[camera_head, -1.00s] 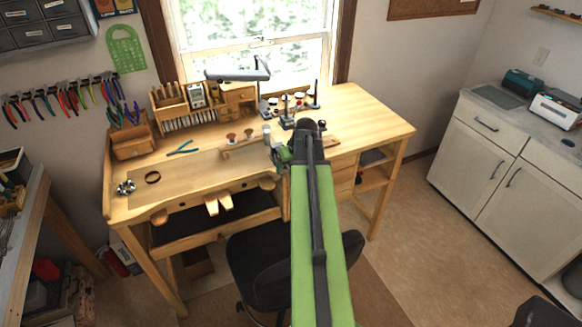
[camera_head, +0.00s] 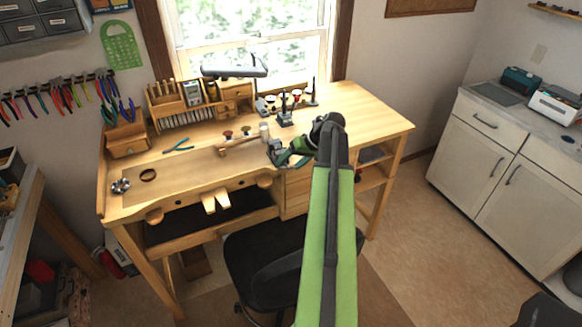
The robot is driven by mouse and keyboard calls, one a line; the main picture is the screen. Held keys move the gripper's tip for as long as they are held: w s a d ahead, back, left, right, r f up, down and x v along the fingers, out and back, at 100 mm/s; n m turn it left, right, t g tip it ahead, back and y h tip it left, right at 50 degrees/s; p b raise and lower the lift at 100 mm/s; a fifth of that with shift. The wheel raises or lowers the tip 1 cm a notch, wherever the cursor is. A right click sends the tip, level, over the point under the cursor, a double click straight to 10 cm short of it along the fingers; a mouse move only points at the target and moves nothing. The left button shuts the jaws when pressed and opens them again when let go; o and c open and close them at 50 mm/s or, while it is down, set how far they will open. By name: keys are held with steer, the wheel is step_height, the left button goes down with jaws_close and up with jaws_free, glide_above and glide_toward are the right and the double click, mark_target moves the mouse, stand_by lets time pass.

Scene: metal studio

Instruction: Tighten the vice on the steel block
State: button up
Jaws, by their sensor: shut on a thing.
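The bench vice (camera_head: 276,152) is a small grey-green thing at the front edge of the wooden workbench, left of my forearm. My gripper (camera_head: 295,153) is at the right side of the vice, shut on what appears to be its handle. The fingertips and the handle are small and partly blended with the vice. I cannot make out the steel block or the jaw gap at this size. My green arm reaches up from the bottom of the picture and its dark wrist (camera_head: 328,133) covers part of the bench top.
The workbench (camera_head: 372,118) is clear at its right end. A wooden-handled hammer (camera_head: 240,143) lies left of the vice, and small stands (camera_head: 285,115) are behind it. Blue pliers (camera_head: 178,146) lie further left. A black chair (camera_head: 268,268) stands in front of the bench.

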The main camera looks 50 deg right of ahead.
steer(key=y+b, duration=0.1)
steer(key=b, duration=0.1)
steer(key=t+y+b, duration=0.1)
steer(key=b, duration=0.1)
steer(key=f+m+t+y+b, duration=0.1)
steer(key=y+b, duration=0.1)
steer(key=shift+s+d+f, duration=0.1)
steer(key=shift+s+d, duration=0.05)
steer(key=shift+d, duration=0.2)
steer(key=shift+c, duration=0.2)
steer(key=shift+d+r, duration=0.1)
steer(key=shift+r, duration=0.1)
steer(key=c, duration=0.4)
steer(key=shift+r, duration=0.1)
steer(key=shift+o, duration=0.5)
steer(key=shift+a, duration=0.2)
steer(key=o, duration=1)
steer(key=shift+o, duration=1.4)
steer(key=shift+a+r, duration=0.1)
steer(key=shift+a, duration=0.05)
steer(key=o, duration=0.4)
steer(key=shift+c, duration=0.2)
